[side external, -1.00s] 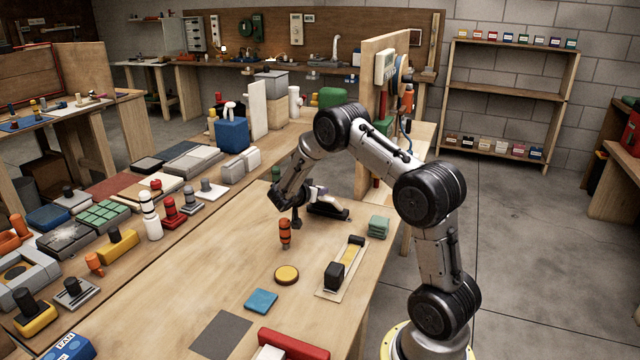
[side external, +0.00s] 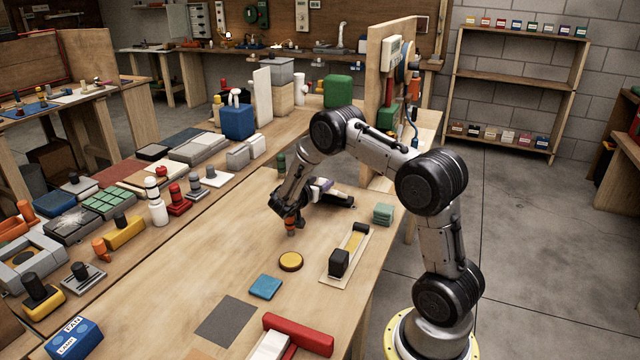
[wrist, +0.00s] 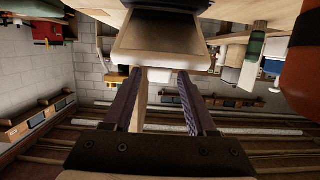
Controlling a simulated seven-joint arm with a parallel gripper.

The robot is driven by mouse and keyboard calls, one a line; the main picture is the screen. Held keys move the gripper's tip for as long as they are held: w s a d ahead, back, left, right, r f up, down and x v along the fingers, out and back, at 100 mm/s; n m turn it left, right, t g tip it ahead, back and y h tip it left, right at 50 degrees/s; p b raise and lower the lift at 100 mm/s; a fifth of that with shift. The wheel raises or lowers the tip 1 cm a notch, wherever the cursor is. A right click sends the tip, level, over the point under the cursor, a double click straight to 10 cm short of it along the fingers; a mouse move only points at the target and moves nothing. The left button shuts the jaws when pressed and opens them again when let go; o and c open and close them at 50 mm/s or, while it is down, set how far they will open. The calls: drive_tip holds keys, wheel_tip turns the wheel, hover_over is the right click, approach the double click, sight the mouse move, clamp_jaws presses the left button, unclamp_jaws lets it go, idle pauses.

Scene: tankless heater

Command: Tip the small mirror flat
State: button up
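My gripper (side external: 326,187) is low over the bench, its fingers pointing level toward the right. In the wrist view my gripper (wrist: 158,75) has its two dark purple fingers apart, with nothing clearly held between them. A dark, low, wedge-shaped thing (side external: 344,203) lies at the fingertips; it may be the small mirror, but I cannot tell for sure. In the wrist view, where the bench is at the top, a slanted framed panel (wrist: 158,38) is close past the fingertips, likely the same thing. I cannot tell whether they touch.
An orange-and-black upright thing (side external: 291,229) stands right under my wrist, partly hidden. A yellow disc (side external: 290,261), a black block on a strip (side external: 339,262), a blue square (side external: 265,287) and green pads (side external: 383,214) lie nearby. The bench left of the disc is clear.

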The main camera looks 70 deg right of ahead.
drive_tip(key=shift+o, duration=0.4)
drive_tip(key=v, duration=1.4)
drive_tip(key=shift+d, duration=0.1)
drive_tip(key=shift+c, duration=0.3)
